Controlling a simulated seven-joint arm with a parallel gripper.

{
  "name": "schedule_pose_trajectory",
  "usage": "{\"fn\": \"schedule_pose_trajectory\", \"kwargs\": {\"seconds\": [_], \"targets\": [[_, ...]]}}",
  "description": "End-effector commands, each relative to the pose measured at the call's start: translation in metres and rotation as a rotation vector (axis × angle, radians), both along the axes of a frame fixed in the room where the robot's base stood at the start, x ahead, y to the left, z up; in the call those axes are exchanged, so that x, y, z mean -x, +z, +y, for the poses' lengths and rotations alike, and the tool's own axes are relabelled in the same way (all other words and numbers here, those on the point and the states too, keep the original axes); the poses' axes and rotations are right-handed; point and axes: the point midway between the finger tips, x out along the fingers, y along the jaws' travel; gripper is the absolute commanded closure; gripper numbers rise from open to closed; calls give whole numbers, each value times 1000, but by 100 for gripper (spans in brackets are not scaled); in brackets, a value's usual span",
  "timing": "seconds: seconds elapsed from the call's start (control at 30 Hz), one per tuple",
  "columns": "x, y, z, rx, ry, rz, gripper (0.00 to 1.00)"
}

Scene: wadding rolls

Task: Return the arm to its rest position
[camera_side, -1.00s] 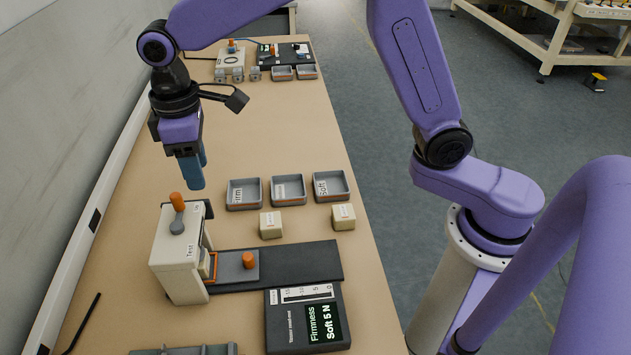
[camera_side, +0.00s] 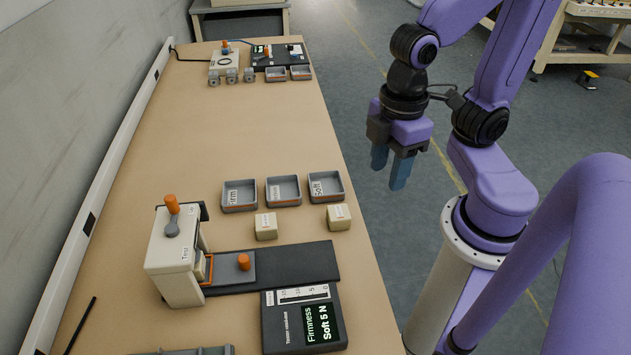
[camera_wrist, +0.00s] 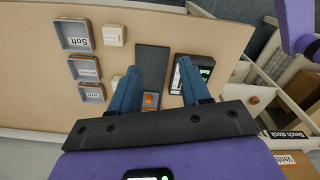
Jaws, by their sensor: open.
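My gripper (camera_side: 393,170) is open and empty, its two blue fingers apart. In the side view it hangs over the floor, to the right of the table's edge and close to my own column. The wrist view shows both fingers (camera_wrist: 162,90) with the bench below and nothing between the tips. My arm is folded back at the right of the side view.
The wooden table (camera_side: 240,130) carries a firmness tester (camera_side: 176,255) with a readout (camera_side: 304,320) reading "Soft 5 N". Three labelled trays (camera_side: 284,191) and two cream blocks (camera_side: 266,226) (camera_side: 339,217) stand near it. More equipment (camera_side: 278,55) is at the far end.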

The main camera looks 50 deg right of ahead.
Motion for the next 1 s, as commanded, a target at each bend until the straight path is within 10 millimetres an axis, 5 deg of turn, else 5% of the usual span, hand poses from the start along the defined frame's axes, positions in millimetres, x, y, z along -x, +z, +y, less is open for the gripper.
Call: {"fn": "schedule_pose_trajectory", "kwargs": {"seconds": [0.2, 1.0], "targets": [[16, -5, -15, -2, 15, 0, 53], [16, -5, -15, -2, 16, 0, 53]]}}
